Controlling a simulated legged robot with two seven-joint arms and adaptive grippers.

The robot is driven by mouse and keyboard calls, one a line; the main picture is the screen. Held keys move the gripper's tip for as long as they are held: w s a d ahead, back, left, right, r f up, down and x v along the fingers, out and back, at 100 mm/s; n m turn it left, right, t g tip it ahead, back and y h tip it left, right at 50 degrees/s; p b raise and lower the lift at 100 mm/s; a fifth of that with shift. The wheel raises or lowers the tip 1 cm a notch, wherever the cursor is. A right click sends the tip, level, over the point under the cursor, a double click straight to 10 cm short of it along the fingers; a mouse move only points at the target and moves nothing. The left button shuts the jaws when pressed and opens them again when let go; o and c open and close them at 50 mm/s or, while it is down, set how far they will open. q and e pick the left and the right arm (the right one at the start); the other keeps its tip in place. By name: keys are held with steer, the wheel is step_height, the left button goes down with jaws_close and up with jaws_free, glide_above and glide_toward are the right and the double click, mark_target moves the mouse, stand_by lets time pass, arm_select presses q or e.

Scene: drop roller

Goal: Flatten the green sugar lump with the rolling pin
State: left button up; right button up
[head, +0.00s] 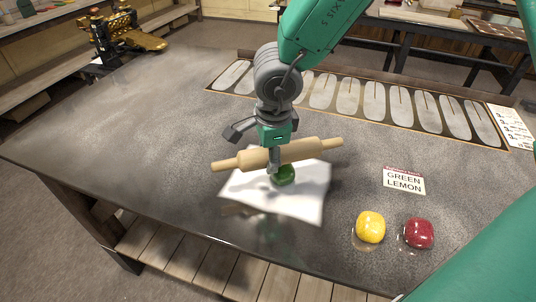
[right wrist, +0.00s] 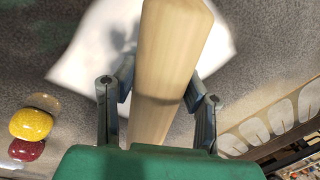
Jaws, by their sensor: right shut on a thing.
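The green sugar lump (head: 286,176) sits on a white sheet (head: 308,201) on the dark table. The wooden rolling pin (head: 303,150) crosses just behind and above it in the head view, partly overlapping it in the picture. I cannot tell whether the pin touches the lump. My right gripper (head: 273,156) is shut on the middle of the pin. In the right wrist view the pin (right wrist: 172,45) runs between the two fingers (right wrist: 160,84), with the sheet (right wrist: 88,60) beneath; the lump is hidden there. My left gripper is not in view.
A yellow lump (head: 370,227) and a red lump (head: 418,233) lie at the right front. A "GREEN LEMON" card (head: 404,181) lies behind them. A long board with pale oval slots (head: 348,96) lies along the back.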

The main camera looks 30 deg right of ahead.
mark_target(271, 176)
steer(key=shift+d+f+b, duration=0.35)
steer(key=shift+d+f, duration=0.3)
steer(key=shift+d, duration=0.1)
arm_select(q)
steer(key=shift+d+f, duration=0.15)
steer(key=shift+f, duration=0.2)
arm_select(e)
steer(key=shift+a, duration=0.6)
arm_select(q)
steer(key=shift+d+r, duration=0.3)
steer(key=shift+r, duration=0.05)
arm_select(e)
steer(key=shift+d+f, duration=0.15)
steer(key=shift+d, duration=0.25)
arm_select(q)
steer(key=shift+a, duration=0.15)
arm_select(e)
steer(key=shift+a, duration=0.2)
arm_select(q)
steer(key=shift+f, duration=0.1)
arm_select(e)
steer(key=shift+f, duration=0.1)
steer(key=shift+d+f+b, duration=0.1)
steer(key=shift+f+b, duration=0.2)
steer(key=shift+f, duration=0.5)
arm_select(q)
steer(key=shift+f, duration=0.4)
